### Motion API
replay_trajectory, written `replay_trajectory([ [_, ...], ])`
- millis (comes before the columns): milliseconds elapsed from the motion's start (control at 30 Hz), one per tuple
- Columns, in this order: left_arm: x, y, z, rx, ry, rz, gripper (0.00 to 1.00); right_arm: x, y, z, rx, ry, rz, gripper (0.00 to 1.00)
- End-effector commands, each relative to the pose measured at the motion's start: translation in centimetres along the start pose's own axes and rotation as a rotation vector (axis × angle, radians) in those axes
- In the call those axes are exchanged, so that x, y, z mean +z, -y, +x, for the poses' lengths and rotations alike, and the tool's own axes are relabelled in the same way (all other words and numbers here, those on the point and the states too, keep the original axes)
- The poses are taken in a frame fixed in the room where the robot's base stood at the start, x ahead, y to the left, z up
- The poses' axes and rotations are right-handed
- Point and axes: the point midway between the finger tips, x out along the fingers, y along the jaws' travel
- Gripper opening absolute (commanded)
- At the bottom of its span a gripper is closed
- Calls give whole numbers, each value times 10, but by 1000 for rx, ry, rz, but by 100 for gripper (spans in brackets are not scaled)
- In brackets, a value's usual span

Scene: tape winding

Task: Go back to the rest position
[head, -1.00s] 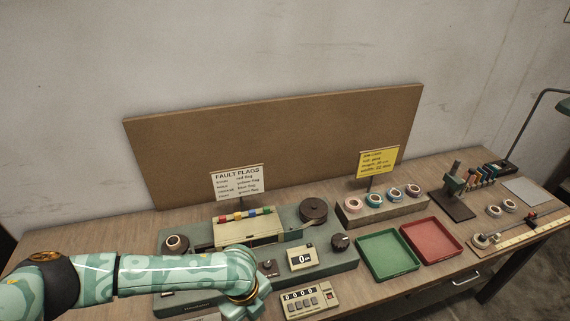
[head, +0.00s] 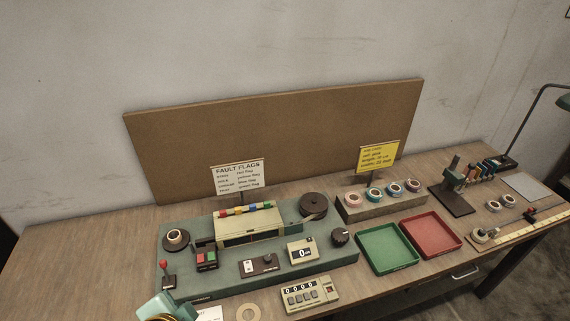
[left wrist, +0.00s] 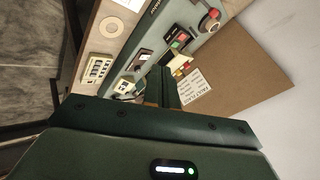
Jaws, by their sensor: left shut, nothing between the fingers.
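My left gripper (left wrist: 163,88) shows in the left wrist view with its dark fingers together and nothing between them. It is above the bench, with the green winding machine beyond it. In the head view only a teal part of my left arm shows at the lower left edge, in front of the machine (head: 200,285). The fingertips cannot be made out there. My right gripper is in neither current view.
A cream counter (head: 310,292) and a flat ring (head: 248,312) lie at the bench front. Green (head: 388,248) and red (head: 431,235) trays stand right of the machine. Tape rolls sit on a block (head: 385,208). The bench's left end is clear.

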Motion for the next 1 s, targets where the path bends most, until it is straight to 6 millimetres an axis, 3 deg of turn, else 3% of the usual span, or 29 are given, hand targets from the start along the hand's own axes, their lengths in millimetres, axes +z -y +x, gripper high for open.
replay_trajectory([
  [100,51,19,-15,-86,130,-81,0,0,0,0,0,0,0,0],
  [267,110,38,-37,-191,283,-150,0,0,0,1,0,-1,0,0],
  [300,110,24,-15,-160,273,-149,0,0,0,7,0,-1,0,0],
  [467,124,-22,46,-74,268,-161,0,3,2,21,-2,3,0,0],
  [667,157,-103,126,58,273,-202,0,7,3,44,-3,6,0,0],
  [767,188,-162,172,141,287,-243,0,10,4,60,-4,10,0,0],
  [833,217,-211,201,206,306,-283,0,13,5,73,-5,13,0,0],
  [900,250,-263,224,267,331,-330,0,16,6,86,-7,18,0,0],
  [1000,298,-329,241,337,375,-403,0,21,7,103,-9,24,0,0],
])
